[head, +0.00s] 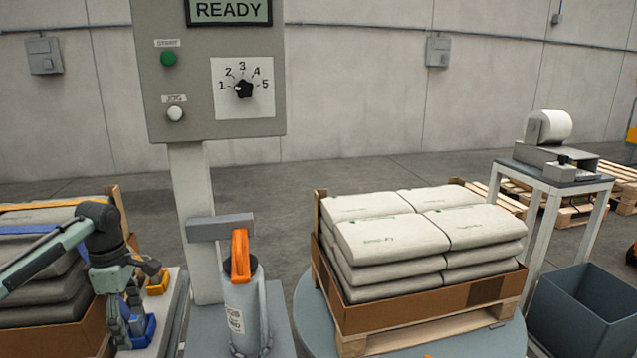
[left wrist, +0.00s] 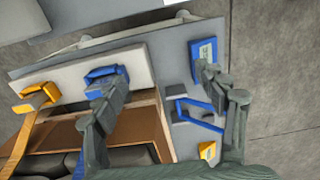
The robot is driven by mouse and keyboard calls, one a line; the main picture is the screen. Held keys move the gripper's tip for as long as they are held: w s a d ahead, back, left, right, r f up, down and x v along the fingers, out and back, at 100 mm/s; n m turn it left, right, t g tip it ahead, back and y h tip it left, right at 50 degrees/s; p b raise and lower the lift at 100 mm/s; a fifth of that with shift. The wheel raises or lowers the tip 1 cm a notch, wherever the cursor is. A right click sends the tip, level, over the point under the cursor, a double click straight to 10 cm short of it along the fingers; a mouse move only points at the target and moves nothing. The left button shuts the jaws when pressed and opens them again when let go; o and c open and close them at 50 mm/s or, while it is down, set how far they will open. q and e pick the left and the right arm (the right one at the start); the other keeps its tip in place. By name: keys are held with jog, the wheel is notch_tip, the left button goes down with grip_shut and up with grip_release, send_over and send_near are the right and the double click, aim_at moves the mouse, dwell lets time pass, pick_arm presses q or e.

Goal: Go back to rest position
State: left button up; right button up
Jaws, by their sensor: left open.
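My left gripper (head: 128,322) is at the lower left of the head view, beside the left stack of sacks and above a grey stand. In the left wrist view its fingers (left wrist: 160,72) are spread wide with nothing held between them. A blue piece (head: 150,328) shows right beside the fingers in the head view; I cannot tell whether they touch. The left wrist view shows a blue buckle-like piece (left wrist: 106,76) behind one fingertip and another blue block (left wrist: 203,52) near the other. My right gripper is not in view.
A control panel (head: 185,85) reading READY stands behind a grey canister (head: 243,310) with an orange handle. Sacks (head: 390,240) lie stacked on a pallet at centre right. A label-roll table (head: 555,172) and an open grey bin (head: 585,310) stand at the right. Open floor lies behind.

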pick_arm(q)
jog(key=s+a, duration=0.3)
jog(key=a, duration=0.3)
jog(key=shift+s+r, duration=0.15)
jog(key=shift+r, duration=0.1)
